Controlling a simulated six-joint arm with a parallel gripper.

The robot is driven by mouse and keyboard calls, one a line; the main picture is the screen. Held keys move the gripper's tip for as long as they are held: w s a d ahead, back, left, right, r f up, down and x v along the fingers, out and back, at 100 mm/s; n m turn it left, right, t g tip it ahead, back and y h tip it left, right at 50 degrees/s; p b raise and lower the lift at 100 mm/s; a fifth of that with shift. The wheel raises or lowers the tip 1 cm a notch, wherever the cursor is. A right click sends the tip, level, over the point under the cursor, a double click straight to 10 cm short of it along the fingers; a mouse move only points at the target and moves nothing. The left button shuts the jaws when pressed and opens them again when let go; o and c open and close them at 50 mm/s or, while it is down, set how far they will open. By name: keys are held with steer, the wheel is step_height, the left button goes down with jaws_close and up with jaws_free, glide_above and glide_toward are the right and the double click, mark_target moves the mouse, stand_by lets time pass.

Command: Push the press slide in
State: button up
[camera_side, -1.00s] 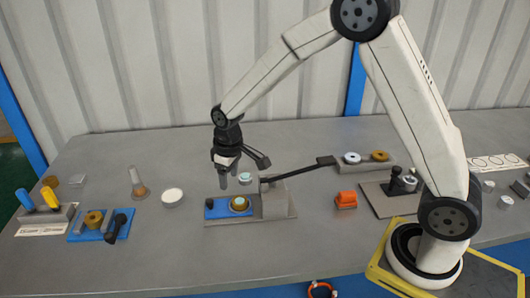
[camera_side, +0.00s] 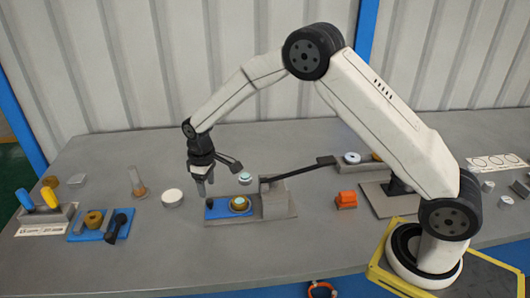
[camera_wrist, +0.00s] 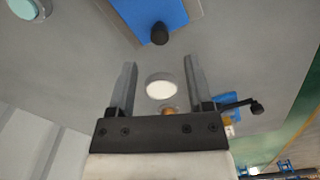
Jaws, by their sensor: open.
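The press slide (camera_side: 220,210) is a blue plate sticking out to the left of the grey press body (camera_side: 274,200). A round brass part (camera_side: 239,204) with a pale centre sits on it. The slide's black knob (camera_wrist: 159,34) shows at the plate's outer end in the wrist view, ahead of the fingertips. My gripper (camera_side: 206,187) is open and empty, pointing down above the slide's left end. Its two fingers also show in the wrist view (camera_wrist: 160,80), apart from the knob.
A black lever (camera_side: 298,172) runs right from the press. Bare table lies in front of the press.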

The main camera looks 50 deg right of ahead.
mark_target(209, 200)
steer(key=shift+f, duration=3.35)
jaws_close()
